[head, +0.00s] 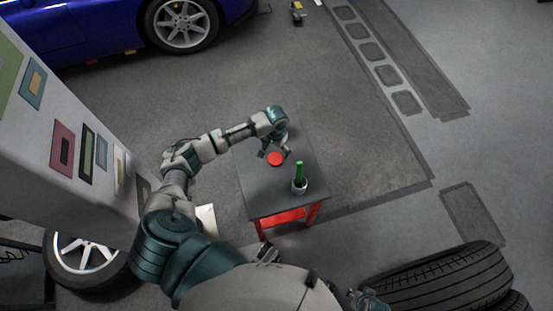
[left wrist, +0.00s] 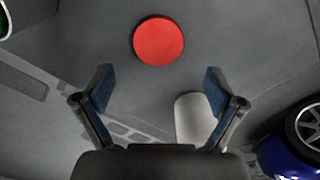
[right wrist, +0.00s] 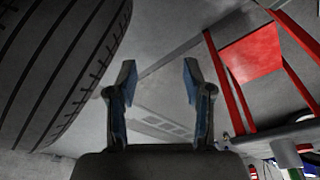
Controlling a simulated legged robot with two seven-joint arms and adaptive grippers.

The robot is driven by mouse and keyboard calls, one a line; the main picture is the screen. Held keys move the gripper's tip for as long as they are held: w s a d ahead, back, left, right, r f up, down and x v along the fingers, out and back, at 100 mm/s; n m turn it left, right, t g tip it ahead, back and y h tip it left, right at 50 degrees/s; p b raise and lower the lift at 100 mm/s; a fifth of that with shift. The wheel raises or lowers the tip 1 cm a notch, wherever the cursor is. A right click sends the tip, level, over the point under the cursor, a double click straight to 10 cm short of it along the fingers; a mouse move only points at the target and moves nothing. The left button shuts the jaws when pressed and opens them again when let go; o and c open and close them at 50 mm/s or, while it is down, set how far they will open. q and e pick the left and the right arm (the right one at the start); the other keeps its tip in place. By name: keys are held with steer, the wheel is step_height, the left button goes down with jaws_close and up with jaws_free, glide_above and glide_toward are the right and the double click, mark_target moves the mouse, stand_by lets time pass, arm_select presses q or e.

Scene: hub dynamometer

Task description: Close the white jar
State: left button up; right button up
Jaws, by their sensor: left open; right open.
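A white jar (head: 299,188) stands on the small table, with a green bottle-like thing (head: 299,171) upright in its open top. A red round disc (head: 276,159), which looks like a lid, lies flat on the table a little behind and left of the jar. My left gripper (head: 275,151) is open and empty just above the red disc, which shows whole beyond the fingertips in the left wrist view (left wrist: 159,41). Part of the jar shows at that view's top left corner (left wrist: 4,22). My right gripper (right wrist: 159,77) is open and empty, low beside a tyre and away from the jar.
The dark-topped table (head: 266,195) has red legs. Stacked tyres (head: 440,280) lie at the lower right. A large light cabinet (head: 65,120) with coloured panels stands at left, and a blue car (head: 95,30) stands behind. The floor right of the table is clear.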

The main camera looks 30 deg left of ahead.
mark_target(274, 158)
arm_select(q)
steer(key=shift+s+a+f, duration=0.1)
steer(key=shift+f, duration=0.2)
steer(key=f, duration=0.2)
steer(key=f+b, duration=0.1)
steer(key=f, duration=0.1)
steer(key=shift+s+b, duration=0.3)
steer(key=shift+s, duration=0.1)
steer(key=shift+f, duration=0.45)
steer(key=shift+d+r, duration=0.15)
steer(key=shift+d, duration=0.25)
arm_select(e)
steer(key=v, duration=0.5)
arm_select(q)
steer(key=shift+c, duration=0.2)
arm_select(e)
steer(key=shift+w+a, duration=0.1)
arm_select(q)
steer(key=shift+a, duration=0.2)
steer(key=c, duration=0.6)
steer(key=shift+a, duration=0.15)
steer(key=shift+c, duration=0.6)
arm_select(e)
steer(key=shift+a, duration=0.3)
